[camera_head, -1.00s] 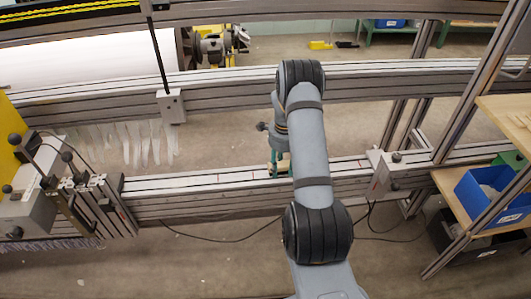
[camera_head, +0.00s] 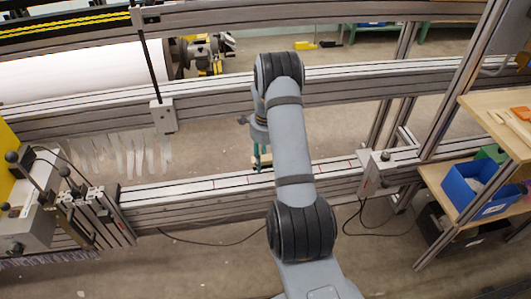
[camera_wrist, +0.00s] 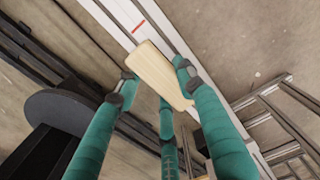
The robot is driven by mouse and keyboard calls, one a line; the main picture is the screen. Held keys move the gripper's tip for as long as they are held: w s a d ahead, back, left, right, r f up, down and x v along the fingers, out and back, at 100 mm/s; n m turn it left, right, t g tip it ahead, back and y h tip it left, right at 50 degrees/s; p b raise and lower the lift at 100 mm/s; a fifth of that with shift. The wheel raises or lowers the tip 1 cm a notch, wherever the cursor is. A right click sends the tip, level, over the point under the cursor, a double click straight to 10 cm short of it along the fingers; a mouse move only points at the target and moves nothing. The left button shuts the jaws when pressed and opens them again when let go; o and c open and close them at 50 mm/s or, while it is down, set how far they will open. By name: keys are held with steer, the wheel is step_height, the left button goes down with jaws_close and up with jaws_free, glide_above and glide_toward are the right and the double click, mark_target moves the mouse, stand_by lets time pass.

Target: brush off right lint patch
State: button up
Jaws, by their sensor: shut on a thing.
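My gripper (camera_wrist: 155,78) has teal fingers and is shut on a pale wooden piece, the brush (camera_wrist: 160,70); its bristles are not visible. The brush lies over or against the white rail (camera_wrist: 120,20), and I cannot tell whether it touches. A red mark (camera_wrist: 139,25) shows on the rail beyond the brush. In the head view my gripper (camera_head: 260,160) is at the lower white rail (camera_head: 190,188), right of its middle, partly hidden by my arm. I cannot make out a lint patch in either view.
A clamp block with levers (camera_head: 75,205) stands at the rail's left end, and a grey block (camera_head: 378,172) at its right. A post (camera_head: 163,117) with hanging white strips (camera_head: 125,155) is behind. A shelf with a blue bin (camera_head: 478,188) stands at right.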

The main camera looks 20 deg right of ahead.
steer(key=shift+r+p, duration=0.5)
steer(key=shift+r, duration=0.55)
steer(key=shift+a, duration=0.1)
